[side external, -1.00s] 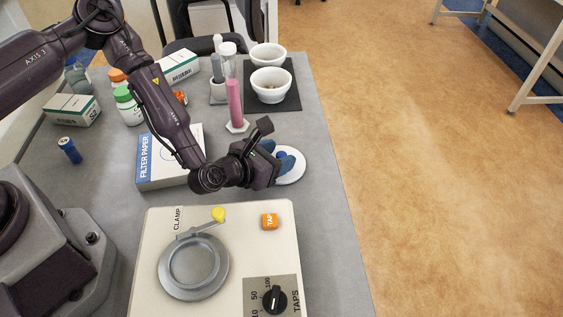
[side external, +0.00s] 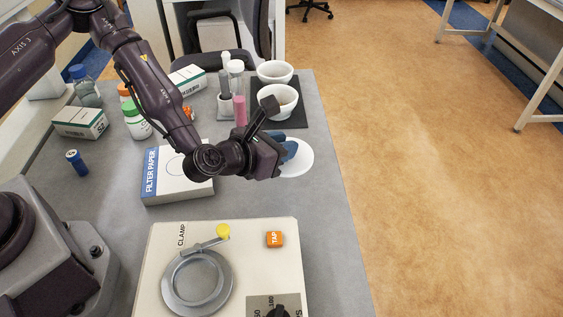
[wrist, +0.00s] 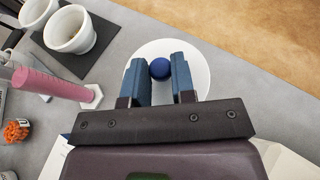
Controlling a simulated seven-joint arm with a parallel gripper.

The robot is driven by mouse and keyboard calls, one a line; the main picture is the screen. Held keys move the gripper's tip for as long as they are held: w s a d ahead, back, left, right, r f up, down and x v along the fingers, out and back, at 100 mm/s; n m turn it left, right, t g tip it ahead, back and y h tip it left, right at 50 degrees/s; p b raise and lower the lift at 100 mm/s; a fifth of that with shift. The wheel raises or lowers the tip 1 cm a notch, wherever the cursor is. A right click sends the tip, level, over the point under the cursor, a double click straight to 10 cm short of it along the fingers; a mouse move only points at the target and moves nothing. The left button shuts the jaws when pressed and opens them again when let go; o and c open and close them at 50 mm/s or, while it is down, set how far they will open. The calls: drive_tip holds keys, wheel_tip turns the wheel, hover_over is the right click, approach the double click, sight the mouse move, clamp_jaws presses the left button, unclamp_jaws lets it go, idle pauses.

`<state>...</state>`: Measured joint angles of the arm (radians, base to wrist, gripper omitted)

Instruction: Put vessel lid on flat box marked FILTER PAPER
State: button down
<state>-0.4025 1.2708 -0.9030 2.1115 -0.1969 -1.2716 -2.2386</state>
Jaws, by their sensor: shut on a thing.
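The vessel lid is a white disc (side external: 302,160) with a dark blue knob (wrist: 160,68). My gripper (side external: 287,149) is shut on the knob, between its blue fingers, as the wrist view shows (wrist: 161,80). In the side view the fingers hide the knob and part of the disc. The lid appears raised off the grey bench; its exact height is hard to tell. The flat box marked FILTER PAPER (side external: 170,185) lies on the bench left of the lid. My wrist covers the box's right side in the side view, and its visible top is bare.
Behind are a pink cylinder (side external: 240,111), white bowls (side external: 278,101), a green-capped bottle (side external: 138,124) and cartons (side external: 80,123).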

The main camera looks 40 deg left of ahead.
wheel_tip(320, 180, up, 2)
drive_tip(key=shift+s+r, duration=0.1)
drive_tip(key=shift+s+d+r, duration=0.15)
drive_tip(key=shift+s+r, duration=0.4)
drive_tip(key=shift+s, duration=0.1)
drive_tip(key=a+r+n+y, duration=0.1)
drive_tip(key=a+r+y, duration=0.1)
drive_tip(key=a+r, duration=0.7)
drive_tip(key=m+g+h, duration=0.1)
drive_tip(key=m+h, duration=0.3)
drive_tip(key=h, duration=0.2)
hover_over(178, 170)
drive_tip(key=w+a, duration=0.2)
drive_tip(key=w, duration=0.1)
wheel_tip(178, 170, down, 13)
drive_tip(key=shift+w+r, duration=0.1)
drive_tip(key=shift+w, duration=0.05)
drive_tip(key=shift+y, duration=0.3)
drive_tip(key=shift+f, duration=2)
drive_tip(key=shift+f, duration=0.15)
